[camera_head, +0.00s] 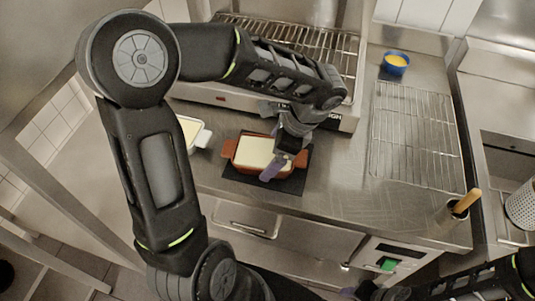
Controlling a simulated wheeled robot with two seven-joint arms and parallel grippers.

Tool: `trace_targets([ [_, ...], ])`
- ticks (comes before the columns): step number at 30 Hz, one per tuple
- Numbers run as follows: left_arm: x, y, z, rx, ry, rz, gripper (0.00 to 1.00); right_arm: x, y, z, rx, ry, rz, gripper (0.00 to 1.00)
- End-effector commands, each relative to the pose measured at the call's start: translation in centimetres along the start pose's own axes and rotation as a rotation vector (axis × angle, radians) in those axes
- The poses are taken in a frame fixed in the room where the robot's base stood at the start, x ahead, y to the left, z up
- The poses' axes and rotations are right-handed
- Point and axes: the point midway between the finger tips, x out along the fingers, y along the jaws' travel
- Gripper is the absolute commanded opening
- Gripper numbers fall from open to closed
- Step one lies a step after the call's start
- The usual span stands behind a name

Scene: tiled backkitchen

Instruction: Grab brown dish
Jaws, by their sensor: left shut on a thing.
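The brown dish (236,158) is a rectangular reddish-brown baking dish with side handles and a pale filling. It sits on a dark mat (290,184) on the steel counter. My left gripper (279,168) reaches down over the dish's right part and is shut on the dish near its right front side. The arm hides part of the dish's back right corner. My right arm shows at the bottom right, with its gripper (355,292) low at the frame's bottom edge; its fingers are too cut off to read.
A white dish (203,138) stands left of the brown dish, partly behind my left arm. A steel grill appliance (335,60) stands behind. A wire rack (415,135), a blue bowl (396,63) and a utensil holder (452,214) are on the right. Counter between mat and rack is clear.

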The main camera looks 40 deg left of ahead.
Motion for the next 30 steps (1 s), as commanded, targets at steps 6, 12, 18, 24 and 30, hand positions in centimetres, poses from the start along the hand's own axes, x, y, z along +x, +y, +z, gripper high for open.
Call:
trace_targets([
  [6, -1.4, -0.1, 0.5, -0.002, 0.0, -0.004, 0.17, 0.1, 0.0, 0.0, 0.0, 0.0, 0.0, 0.36],
  [12, -4.6, -0.1, 1.8, -0.003, 0.002, -0.006, 0.17, 0.3, 0.1, 0.0, -0.001, 0.001, -0.001, 0.36],
  [18, -8.6, 0.0, 3.5, 0.002, 0.001, -0.003, 0.17, -2.5, -0.8, 0.3, 0.004, -0.006, 0.007, 0.36],
  [24, -9.4, 0.0, 3.9, 0.001, 0.0, -0.001, 0.17, -3.3, -0.9, 0.5, 0.008, -0.01, 0.012, 0.36],
  [30, -9.3, 0.0, 3.8, 0.0, 0.0, -0.001, 0.17, -3.2, -0.9, 0.5, 0.009, -0.011, 0.012, 0.36],
])
